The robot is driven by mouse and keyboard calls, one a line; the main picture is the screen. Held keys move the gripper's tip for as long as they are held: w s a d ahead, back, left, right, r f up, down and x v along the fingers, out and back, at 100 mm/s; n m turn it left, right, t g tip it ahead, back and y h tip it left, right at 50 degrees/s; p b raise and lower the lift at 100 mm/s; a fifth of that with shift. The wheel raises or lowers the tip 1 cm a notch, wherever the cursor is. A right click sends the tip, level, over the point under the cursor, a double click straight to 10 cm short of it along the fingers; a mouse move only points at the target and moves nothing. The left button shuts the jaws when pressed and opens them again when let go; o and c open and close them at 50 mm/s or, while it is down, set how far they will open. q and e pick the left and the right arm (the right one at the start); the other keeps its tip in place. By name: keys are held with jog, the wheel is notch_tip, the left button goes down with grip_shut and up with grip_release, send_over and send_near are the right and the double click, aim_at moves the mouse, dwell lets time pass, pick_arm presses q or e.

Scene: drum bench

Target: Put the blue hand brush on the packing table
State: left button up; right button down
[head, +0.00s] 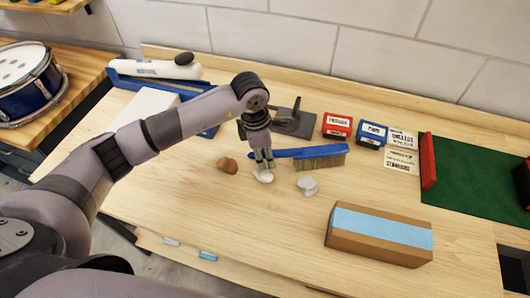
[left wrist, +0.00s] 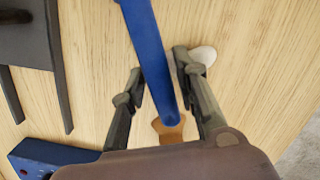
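The blue hand brush (head: 315,152) lies on the wooden bench (head: 200,205), its tan bristles facing down and its handle pointing left. My left gripper (head: 263,164) is over the handle end. In the left wrist view the gripper (left wrist: 158,78) is open, with one finger on each side of the blue handle (left wrist: 148,40). The gaps beside the handle look small, and I cannot tell whether a finger touches it. The bristles are outside that view. My right gripper is not in view. I cannot tell which surface is the packing table.
A brown lump (head: 227,165) and whitish lumps (head: 307,185) lie near the gripper. A blue-topped block (head: 380,234) is at front right. Red (head: 337,125) and blue (head: 371,134) labelled boxes stand behind the brush. A drum (head: 28,80) sits on another wooden surface (head: 78,78) at left.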

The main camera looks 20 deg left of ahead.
pick_arm(q)
jog(key=shift+o, duration=0.8)
jog(key=shift+r, duration=0.2)
jog(key=shift+r, duration=0.1)
jog(key=shift+r+p, duration=0.6)
jog(key=shift+p, duration=0.2)
jog(key=shift+w+a+r+b, duration=0.1)
jog(key=shift+r+b, duration=0.2)
jog(key=shift+r, duration=0.05)
notch_tip(320, 180, up, 11)
jog(key=s+a+b, duration=0.1)
jog(key=b, duration=0.2)
jog(key=shift+a, duration=0.25)
